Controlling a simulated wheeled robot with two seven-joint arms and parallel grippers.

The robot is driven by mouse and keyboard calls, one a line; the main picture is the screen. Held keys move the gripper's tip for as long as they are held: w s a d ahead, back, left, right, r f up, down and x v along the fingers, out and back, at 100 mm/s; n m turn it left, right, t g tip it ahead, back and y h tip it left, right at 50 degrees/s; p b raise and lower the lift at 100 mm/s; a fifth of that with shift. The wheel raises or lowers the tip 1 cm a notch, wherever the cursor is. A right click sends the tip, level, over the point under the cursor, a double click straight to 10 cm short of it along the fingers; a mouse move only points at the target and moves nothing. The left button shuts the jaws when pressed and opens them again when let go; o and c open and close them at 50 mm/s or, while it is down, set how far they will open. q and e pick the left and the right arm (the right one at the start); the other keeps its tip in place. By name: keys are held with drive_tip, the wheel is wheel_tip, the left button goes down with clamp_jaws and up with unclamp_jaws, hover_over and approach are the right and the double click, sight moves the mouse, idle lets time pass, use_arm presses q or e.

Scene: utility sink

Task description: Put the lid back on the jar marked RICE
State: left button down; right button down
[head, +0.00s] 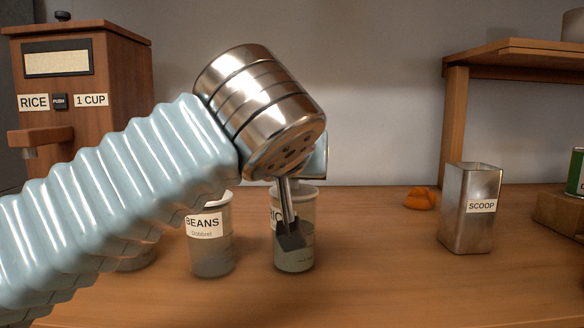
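A jar (296,258) with a partly covered label, of which only "IC" shows, stands on the counter just right of the BEANS jar. It is translucent above and grey-green below. My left gripper (290,242) points down in front of this jar, with its thin metal fingers and dark tip overlapping the label. The fingers look close together, but I cannot tell whether they are open or shut. My metal wrist and gripper hide part of the jar's top. I cannot make out a lid for certain. My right gripper is not in view.
The BEANS jar (212,255) stands close left. Another jar (136,261) is mostly hidden behind my sleeve. A wooden RICE dispenser (118,60) is at the left. A metal SCOOP holder (470,230) and a small orange object (421,199) are at the right. The front right counter is clear.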

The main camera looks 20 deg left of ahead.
use_arm(q)
drive_tip(key=shift+f, duration=0.15)
idle(0.4)
drive_tip(key=shift+c, duration=1.8)
unclamp_jaws()
wheel_tip(320, 180, up, 5)
drive_tip(key=p, duration=0.4)
drive_tip(key=shift+f, duration=0.15)
drive_tip(key=shift+r, duration=1.15)
clamp_jaws()
